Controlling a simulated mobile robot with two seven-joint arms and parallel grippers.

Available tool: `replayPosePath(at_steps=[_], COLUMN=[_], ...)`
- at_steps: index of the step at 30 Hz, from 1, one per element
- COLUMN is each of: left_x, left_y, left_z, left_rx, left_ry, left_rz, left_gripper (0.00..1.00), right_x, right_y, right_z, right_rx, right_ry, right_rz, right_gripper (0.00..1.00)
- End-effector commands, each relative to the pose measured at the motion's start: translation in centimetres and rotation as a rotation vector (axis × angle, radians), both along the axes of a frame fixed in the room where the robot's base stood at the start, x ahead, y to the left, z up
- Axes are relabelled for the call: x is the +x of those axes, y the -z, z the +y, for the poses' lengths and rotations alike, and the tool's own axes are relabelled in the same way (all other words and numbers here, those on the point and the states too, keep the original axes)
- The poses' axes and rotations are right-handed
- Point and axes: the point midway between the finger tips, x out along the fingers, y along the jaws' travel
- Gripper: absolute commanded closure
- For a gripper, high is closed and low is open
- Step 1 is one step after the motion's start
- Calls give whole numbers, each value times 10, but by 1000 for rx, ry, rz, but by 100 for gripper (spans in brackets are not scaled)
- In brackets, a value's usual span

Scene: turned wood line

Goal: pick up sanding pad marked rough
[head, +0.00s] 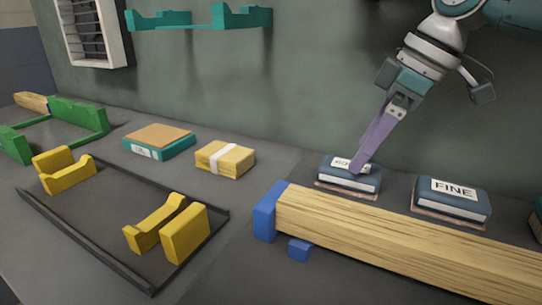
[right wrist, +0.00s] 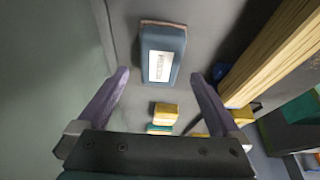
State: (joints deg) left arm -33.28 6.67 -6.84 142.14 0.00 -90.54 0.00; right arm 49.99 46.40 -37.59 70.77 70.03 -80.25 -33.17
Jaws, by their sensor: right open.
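The sanding pad marked rough (head: 345,180) is a dark blue block with a white label, lying flat on the bench behind a long wooden beam. Only the first letters of its label show in the head view; a finger covers the rest. My right gripper (head: 361,166) is open and points down at it from above, with nothing held. In the right wrist view the pad (right wrist: 163,42) lies beyond the open fingertips (right wrist: 160,75), roughly centred between them. I cannot tell the exact gap above it. My left gripper is not in view.
A similar blue pad marked FINE (head: 452,199) lies to the right. The long wooden beam (head: 390,233) with a blue end stop (head: 266,211) runs in front. A banded yellow stack (head: 225,159), a teal-edged block (head: 159,141) and a dark tray (head: 95,240) with yellow supports are left.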

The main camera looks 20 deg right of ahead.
Motion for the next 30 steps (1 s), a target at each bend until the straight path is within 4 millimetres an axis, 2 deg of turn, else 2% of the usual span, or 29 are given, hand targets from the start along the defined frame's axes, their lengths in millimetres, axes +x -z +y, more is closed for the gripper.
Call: replayPosePath(at_steps=[3,9,30], left_x=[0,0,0], left_y=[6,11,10], left_z=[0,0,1], left_rx=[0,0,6], left_ry=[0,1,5], left_rz=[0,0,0], left_gripper=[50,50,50], right_x=[5,13,13], right_y=[23,45,50], right_z=[6,12,13], right_rx=[3,1,1], right_ry=[0,1,1], right_rz=[4,1,1], right_gripper=[0,0,0])
